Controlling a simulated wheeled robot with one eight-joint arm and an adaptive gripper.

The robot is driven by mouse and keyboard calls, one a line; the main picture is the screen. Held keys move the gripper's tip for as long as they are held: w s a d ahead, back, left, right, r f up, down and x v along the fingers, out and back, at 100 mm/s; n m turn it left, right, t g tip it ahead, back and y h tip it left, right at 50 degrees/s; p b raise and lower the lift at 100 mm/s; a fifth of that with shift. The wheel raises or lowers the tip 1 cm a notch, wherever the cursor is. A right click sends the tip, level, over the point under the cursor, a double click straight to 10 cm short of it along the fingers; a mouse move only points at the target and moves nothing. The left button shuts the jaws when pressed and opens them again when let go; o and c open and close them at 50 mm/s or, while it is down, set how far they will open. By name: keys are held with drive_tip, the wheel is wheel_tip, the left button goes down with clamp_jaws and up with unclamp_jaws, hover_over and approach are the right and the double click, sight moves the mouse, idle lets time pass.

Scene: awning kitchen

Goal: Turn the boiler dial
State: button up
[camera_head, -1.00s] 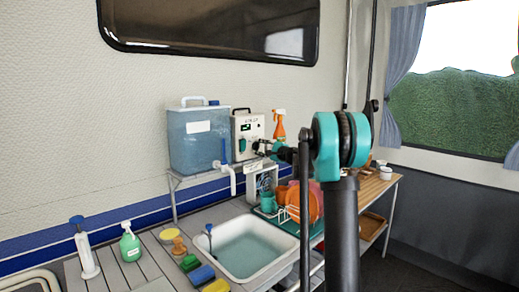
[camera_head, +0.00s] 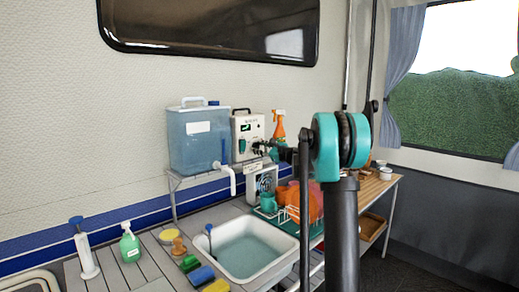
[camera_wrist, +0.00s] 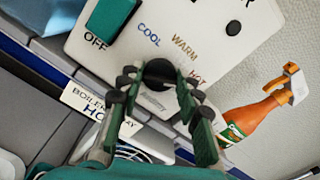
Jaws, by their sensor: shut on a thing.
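The boiler is a white box (camera_head: 247,128) with a handle on top, on the raised shelf beside the blue water tank. In the wrist view its tilted front panel (camera_wrist: 205,22) fills the top, with COOL, WARM and HOT lettering around a round black dial (camera_wrist: 160,72). My gripper (camera_wrist: 160,88) has its green and black fingers on both sides of the dial, shut on it. The dial's pointer cannot be made out. In the head view my gripper (camera_head: 262,148) covers the dial. A green switch (camera_wrist: 110,16) sits above OFF.
An orange spray bottle (camera_head: 279,126) stands right of the boiler, close to my gripper in the wrist view. A label card (camera_wrist: 100,112) is below the panel. The water tank (camera_head: 197,142) is at left; a dish rack and sink (camera_head: 246,252) are below.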

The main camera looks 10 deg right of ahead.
idle(0.4)
drive_tip(key=o, duration=1.2)
drive_tip(key=shift+c, duration=0.2)
drive_tip(key=v, duration=1.2)
